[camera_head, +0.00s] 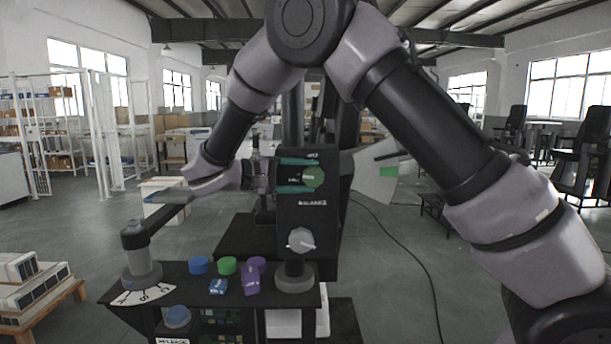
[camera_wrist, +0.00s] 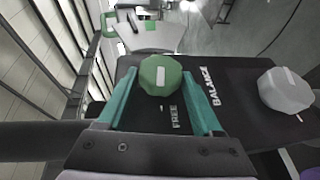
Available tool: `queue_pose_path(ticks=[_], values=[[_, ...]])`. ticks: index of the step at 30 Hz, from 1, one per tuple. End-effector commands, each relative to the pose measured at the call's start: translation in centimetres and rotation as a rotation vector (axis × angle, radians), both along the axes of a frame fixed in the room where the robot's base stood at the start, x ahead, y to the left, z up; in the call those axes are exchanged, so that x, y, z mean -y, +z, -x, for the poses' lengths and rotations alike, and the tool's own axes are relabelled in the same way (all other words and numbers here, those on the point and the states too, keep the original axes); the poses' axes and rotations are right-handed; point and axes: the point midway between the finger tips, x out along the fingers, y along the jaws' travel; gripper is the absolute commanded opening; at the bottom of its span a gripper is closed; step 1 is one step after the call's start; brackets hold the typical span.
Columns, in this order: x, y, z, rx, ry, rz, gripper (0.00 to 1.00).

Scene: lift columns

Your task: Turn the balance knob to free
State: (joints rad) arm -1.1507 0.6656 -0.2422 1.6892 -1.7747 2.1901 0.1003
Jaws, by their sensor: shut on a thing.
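The green faceted balance knob (camera_head: 314,177) is on the upper part of a dark upright panel (camera_head: 290,220). It also shows in the wrist view (camera_wrist: 152,88), with a white stripe running up and down the picture on its face. The word FREE is printed on the panel between the knob and my gripper's palm. My gripper (camera_head: 305,175) reaches in from the left, its teal fingers above and below the knob, shut on it. In the wrist view the fingers (camera_wrist: 160,80) flank it left and right. The label BALANCE (camera_head: 312,203) is below the knob.
A pale faceted knob (camera_head: 300,240) is lower on the panel. A cable (camera_head: 410,250) crosses the floor at right.

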Motion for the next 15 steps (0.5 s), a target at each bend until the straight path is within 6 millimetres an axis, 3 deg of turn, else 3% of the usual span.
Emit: queue_pose_path(ticks=[15], values=[[-0.03, -0.35, 0.05, 0.003, 0.000, 0.149, 0.12]])
